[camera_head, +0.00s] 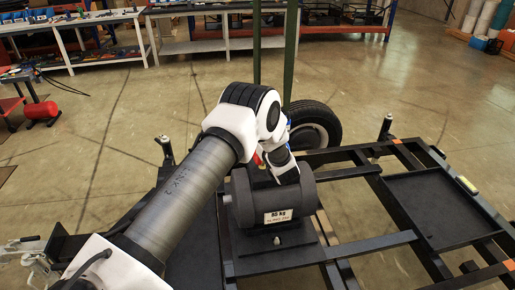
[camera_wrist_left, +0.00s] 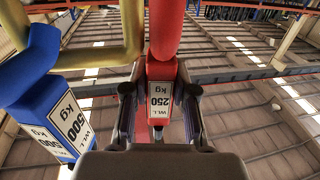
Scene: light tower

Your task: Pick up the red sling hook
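The red sling hook (camera_wrist_left: 163,70), with a white "WLL 250 kg" label, fills the middle of the left wrist view. My left gripper (camera_wrist_left: 160,115) has its two dark fingers on either side of the hook's labelled block. A narrow gap shows between the left finger and the block; contact at the right finger is unclear. The fingers look open around it. In the head view my left gripper (camera_head: 279,165) is just above the dark weight, and only a sliver of red (camera_head: 257,158) shows beside it. My right gripper is not in view.
A blue hook block (camera_wrist_left: 50,110) labelled 500 kg and a yellow curved tube (camera_wrist_left: 105,52) are close on the left. A dark 80 kg cylinder (camera_head: 270,203) sits on the black frame (camera_head: 372,250). A green post (camera_head: 291,60) and a tyre (camera_head: 316,125) stand behind.

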